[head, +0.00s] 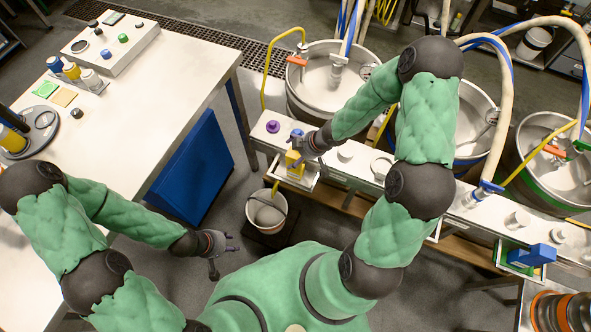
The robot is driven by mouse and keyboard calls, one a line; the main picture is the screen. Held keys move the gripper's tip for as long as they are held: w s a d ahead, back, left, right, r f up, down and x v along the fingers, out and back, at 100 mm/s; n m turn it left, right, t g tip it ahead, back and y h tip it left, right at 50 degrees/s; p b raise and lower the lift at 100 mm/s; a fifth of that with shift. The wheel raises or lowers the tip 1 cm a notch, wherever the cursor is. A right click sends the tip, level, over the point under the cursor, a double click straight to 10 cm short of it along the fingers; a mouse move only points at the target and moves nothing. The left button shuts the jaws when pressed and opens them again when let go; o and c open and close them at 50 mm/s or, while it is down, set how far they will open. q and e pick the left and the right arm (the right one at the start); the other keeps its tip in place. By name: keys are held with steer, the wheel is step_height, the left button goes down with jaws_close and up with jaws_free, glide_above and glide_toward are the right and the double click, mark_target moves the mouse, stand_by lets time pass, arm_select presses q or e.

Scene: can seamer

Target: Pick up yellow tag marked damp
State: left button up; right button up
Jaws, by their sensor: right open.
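A small yellow-tan square tag (64,97) lies on the white table at the left, beside a green square tag (45,89). Any marking on either is too small to read. My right gripper (303,158) is open, right at a yellow block (292,158) on the white bench rail, and partly covers it; I cannot tell whether they touch. My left gripper (225,254) is open and empty, low over the floor beside the table, well away from the tags.
The white table (150,105) has a control box (110,45), several small jars and a round grey tray (40,135). A bucket (267,212) stands below the rail (350,172). Large steel vats with hoses stand behind it. A blue block (533,257) sits at the right.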

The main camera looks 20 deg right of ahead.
steer(key=c, duration=1.7)
steer(key=shift+w, duration=0.1)
